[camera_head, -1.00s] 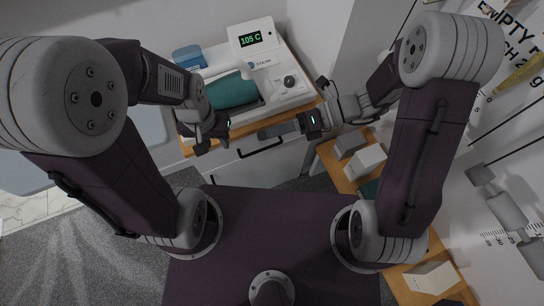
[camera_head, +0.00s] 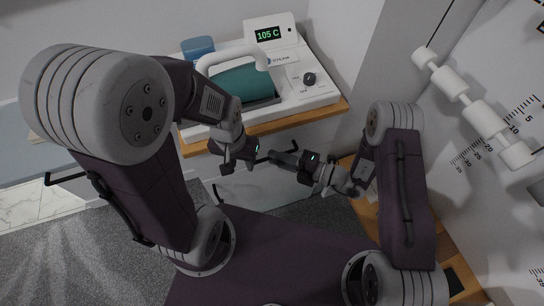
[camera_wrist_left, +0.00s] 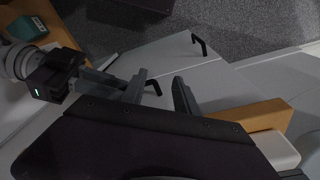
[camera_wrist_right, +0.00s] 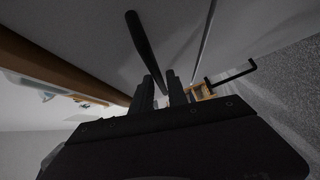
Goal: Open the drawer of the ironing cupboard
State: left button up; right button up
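The ironing cupboard has a wooden top (camera_head: 295,124) and a pale front (camera_head: 300,178) below it. The drawer's black bar handle (camera_head: 262,160) is mostly hidden by my grippers in the head view. My left gripper (camera_head: 238,165) is open; in the left wrist view part of the handle (camera_wrist_left: 152,87) shows between its fingers. My right gripper (camera_head: 278,157) is at the handle from the right. In the right wrist view the bar (camera_wrist_right: 142,45) runs to its narrowly spaced fingertips; I cannot tell whether they grip it. The drawer looks shut in the head view.
A steam station (camera_head: 305,92) with a teal iron stands on the cupboard. A lower black handle (camera_head: 216,193) shows beneath the drawer. A wall with white rollers (camera_head: 480,115) is at the right. Grey carpet (camera_head: 110,240) lies open at the left.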

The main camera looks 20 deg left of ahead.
jog(key=shift+x, duration=0.95)
grip_shut()
dwell(0.7)
